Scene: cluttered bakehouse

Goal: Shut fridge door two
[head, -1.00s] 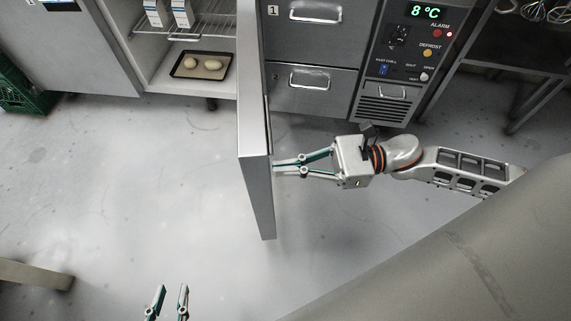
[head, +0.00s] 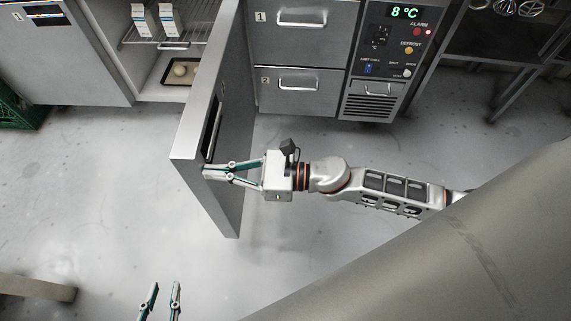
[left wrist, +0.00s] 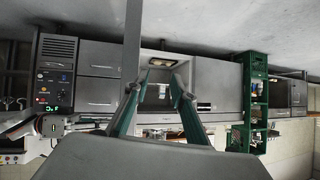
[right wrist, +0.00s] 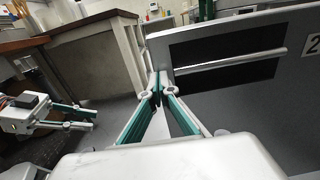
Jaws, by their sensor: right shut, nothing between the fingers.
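Fridge door two (head: 236,130) stands open, angled out from the cabinet front, its free edge towards me. In the right wrist view its outer face (right wrist: 290,85) shows a long bar handle (right wrist: 225,62) and a label 2. My right gripper (head: 206,172) is shut and empty. Its fingertips are at the door's outer face near the free edge and look to touch it. My left gripper (head: 160,290) is open and empty at the bottom of the head view, apart from the door. In the left wrist view the door is a thin upright strip (left wrist: 132,45) beside the fingers (left wrist: 161,85).
The open fridge bay holds cartons (head: 157,20) on a wire shelf and a tray (head: 153,85) with buns, partly hidden by the door. A green crate (head: 22,100) stands at far left. A table corner (head: 35,289) juts in at lower left. The floor before the bay is clear.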

